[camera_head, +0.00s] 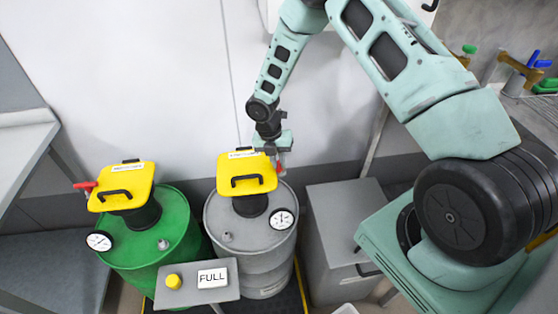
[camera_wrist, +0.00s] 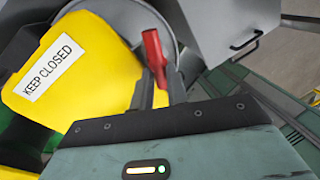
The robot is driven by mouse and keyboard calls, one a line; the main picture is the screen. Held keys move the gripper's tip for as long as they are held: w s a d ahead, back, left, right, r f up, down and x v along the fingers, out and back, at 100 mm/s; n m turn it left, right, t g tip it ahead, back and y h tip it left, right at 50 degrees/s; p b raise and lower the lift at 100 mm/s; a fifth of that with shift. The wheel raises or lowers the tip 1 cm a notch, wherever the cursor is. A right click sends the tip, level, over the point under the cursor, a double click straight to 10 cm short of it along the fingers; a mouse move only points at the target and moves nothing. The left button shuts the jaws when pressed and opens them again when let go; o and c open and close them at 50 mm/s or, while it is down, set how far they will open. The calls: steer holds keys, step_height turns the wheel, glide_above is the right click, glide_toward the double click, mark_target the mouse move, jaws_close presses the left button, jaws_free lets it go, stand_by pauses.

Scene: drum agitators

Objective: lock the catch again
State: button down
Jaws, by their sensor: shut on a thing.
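The catch is a red-handled lever at the right side of the grey drum's yellow lid (camera_head: 246,172); in the head view only a bit of its red handle (camera_head: 280,169) shows beside my gripper (camera_head: 273,150). In the wrist view the red handle (camera_wrist: 153,48) stands up beside the yellow lid (camera_wrist: 95,70), which bears a KEEP CLOSED label. My gripper is shut on the catch lever, its fingers partly hidden behind its own housing. The lid looks down on the drum's black neck. I cannot tell whether the catch is engaged.
The grey drum (camera_head: 262,270) has a dial gauge (camera_head: 281,219). A green drum (camera_head: 165,245) with its own yellow lid (camera_head: 122,187) and red handle (camera_head: 85,185) stands to the left. A stand with a FULL sign (camera_head: 212,278) is in front; a grey cabinet (camera_head: 345,240) stands close on the right.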

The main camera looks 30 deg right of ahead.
steer(key=m+b, duration=0.1)
steer(key=m, duration=0.3)
steer(key=w+m+y+b, duration=0.1)
steer(key=m, duration=0.4)
steer(key=m+y+b, duration=0.1)
steer(key=m, duration=0.3)
steer(key=shift+w+d+m, duration=0.1)
steer(key=shift+w+m, duration=0.25)
steer(key=shift+m, duration=0.05)
steer(key=c, duration=1.4)
jaws_free()
steer(key=r, duration=0.2)
steer(key=w+r+b, duration=0.1)
steer(key=r, duration=0.2)
steer(key=r+b, duration=0.1)
steer(key=r, duration=0.1)
steer(key=shift+w+d+r, duration=0.15)
steer(key=shift+d+r, duration=0.05)
steer(key=shift+d, duration=0.1)
